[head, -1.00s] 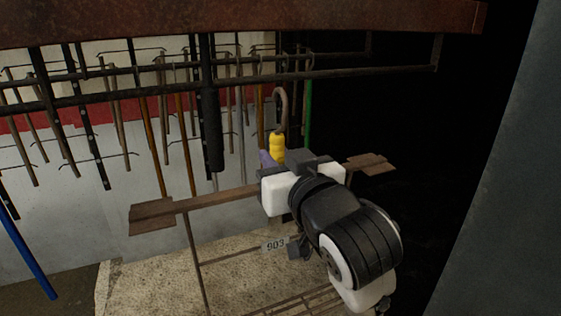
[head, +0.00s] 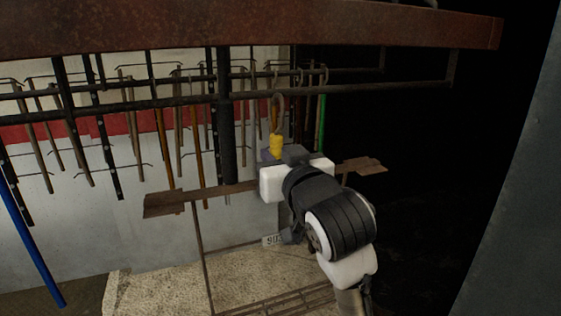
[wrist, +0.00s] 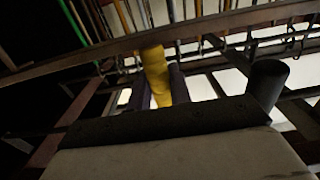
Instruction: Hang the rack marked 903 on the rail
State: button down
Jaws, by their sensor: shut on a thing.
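My gripper (head: 281,156) is shut on the rack's yellow grip (head: 276,146), just under the hook; the yellow grip also shows between the dark fingers in the wrist view (wrist: 157,80). The dark rail (head: 385,92) runs across behind the arm. The hook top overlaps the rail in the picture; I cannot tell whether they touch.
A rusty beam (head: 250,30) spans the top. Several other racks hang at the left and middle, close to the hook. A green rod (head: 321,118) hangs just right of the hook. The rail's right stretch is bare. A grey panel (head: 515,200) stands at far right.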

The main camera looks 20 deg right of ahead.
aim_at(279, 139)
jog(key=shift+r, duration=0.15)
jog(key=shift+w+r+p, duration=0.15)
jog(key=shift+r+p, duration=0.65)
jog(key=shift+r, duration=0.1)
jog(key=shift+w+r+p, duration=0.1)
jog(key=shift+r+p, duration=0.7)
jog(key=shift+r, duration=0.05)
jog(key=shift+w, duration=0.15)
jog(key=shift+w, duration=1.15)
jog(key=shift+w+a, duration=0.1)
jog(key=shift+w, duration=0.9)
jog(key=shift+f, duration=0.2)
